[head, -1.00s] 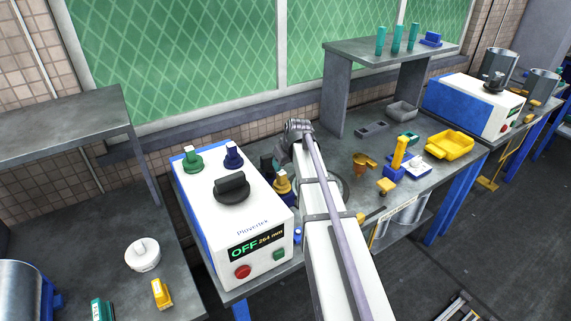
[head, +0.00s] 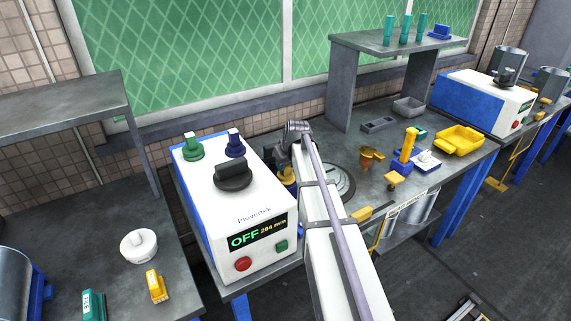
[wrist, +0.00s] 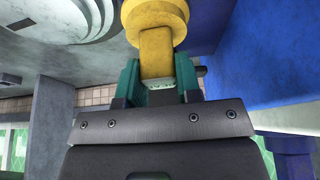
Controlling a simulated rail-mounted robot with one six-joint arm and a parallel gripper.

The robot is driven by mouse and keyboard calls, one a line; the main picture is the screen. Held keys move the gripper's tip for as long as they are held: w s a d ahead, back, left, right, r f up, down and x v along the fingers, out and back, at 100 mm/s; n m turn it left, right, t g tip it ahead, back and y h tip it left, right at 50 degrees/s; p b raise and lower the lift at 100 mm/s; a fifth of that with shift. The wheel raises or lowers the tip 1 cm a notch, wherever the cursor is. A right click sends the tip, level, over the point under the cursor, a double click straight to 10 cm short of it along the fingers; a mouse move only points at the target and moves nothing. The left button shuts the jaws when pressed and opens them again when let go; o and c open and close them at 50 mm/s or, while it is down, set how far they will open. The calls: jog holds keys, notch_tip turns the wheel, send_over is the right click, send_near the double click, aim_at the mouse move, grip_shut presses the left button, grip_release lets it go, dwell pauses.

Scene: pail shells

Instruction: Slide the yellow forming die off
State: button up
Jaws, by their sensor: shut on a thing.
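The yellow forming die (wrist: 158,48) fills the top middle of the wrist view, with a wider round collar at its far end. My gripper (wrist: 159,80) has its teal fingers on both sides of the die's narrower part and is shut on it. In the head view, the die (head: 287,176) shows as a small yellow patch close beside the white and blue machine (head: 262,212), partly covered by my arm. My gripper's fingers are mostly hidden there. What the die's far end rests on is out of sight.
A round grey plate (head: 341,180) lies on the bench right of my arm. A grey shelf (head: 397,42) rises behind. The machine borders the left.

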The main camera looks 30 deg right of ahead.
grip_shut()
notch_tip(320, 180, up, 6)
jog(key=p, duration=0.5)
jog(key=shift+f+p, duration=0.15)
jog(key=shift+p, duration=0.2)
jog(key=shift+f, duration=0.1)
